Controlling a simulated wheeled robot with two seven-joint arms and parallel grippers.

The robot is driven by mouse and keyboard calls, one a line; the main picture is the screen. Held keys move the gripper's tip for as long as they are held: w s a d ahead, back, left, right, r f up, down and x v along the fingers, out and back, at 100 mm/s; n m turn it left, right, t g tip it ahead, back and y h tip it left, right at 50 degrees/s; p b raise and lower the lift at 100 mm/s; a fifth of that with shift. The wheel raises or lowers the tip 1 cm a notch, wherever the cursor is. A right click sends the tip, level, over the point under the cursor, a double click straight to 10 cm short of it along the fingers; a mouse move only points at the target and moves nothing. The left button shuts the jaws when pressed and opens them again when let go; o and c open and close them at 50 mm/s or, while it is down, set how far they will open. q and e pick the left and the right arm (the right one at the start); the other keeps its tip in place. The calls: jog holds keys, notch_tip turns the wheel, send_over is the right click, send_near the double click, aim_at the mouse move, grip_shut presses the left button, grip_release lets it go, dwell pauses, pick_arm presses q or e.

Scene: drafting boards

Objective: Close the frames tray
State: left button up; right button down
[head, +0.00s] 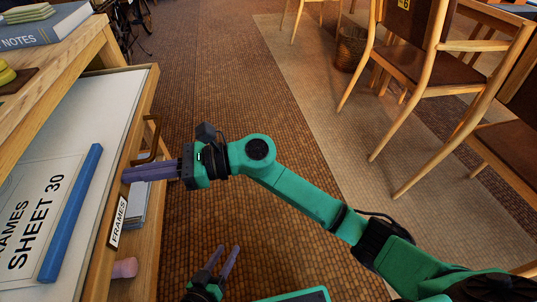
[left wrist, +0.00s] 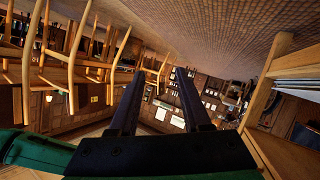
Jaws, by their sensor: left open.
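The frames tray (head: 125,105) is a shallow wooden drawer, pulled out from under the wooden top at the left of the head view. Its front carries a FRAMES label (head: 118,222) and a brass handle (head: 150,140). A sheet marked FRAMES SHEET 30 (head: 40,215) with a blue edge strip lies inside. My right gripper (head: 128,173) has its purple fingers together at the tray front, just below the handle's near end; contact is unclear. My left gripper (head: 228,255) is open and empty at the bottom of the head view; its spread fingers show in the left wrist view (left wrist: 160,85).
A grey NOTES book (head: 48,25) lies on the wooden top. Below the tray front are blue-grey sheets (head: 138,208) and a pink roll end (head: 124,268). Wooden chairs (head: 415,65) and a basket (head: 350,47) stand at the right. The tiled floor between is clear.

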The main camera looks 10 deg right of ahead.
aim_at(71, 186)
jog(key=a+b, duration=0.1)
jog(key=a, duration=0.7)
jog(key=shift+a, duration=0.1)
jog(key=a+b, duration=0.1)
jog(key=a, duration=0.3)
jog(key=shift+a+b, duration=0.15)
jog(key=shift+b, duration=0.15)
jog(key=shift+r, duration=0.15)
pick_arm(q)
jog(key=w+r+t, duration=0.4)
jog(key=w+r, duration=0.4)
jog(key=r, duration=0.1)
jog(key=shift+w+r+t+h, duration=0.3)
jog(key=shift+w, duration=0.1)
jog(key=shift+a, duration=0.1)
pick_arm(e)
jog(key=shift+r, duration=0.2)
pick_arm(q)
jog(key=shift+r, duration=0.1)
pick_arm(e)
jog(key=shift+f, duration=0.1)
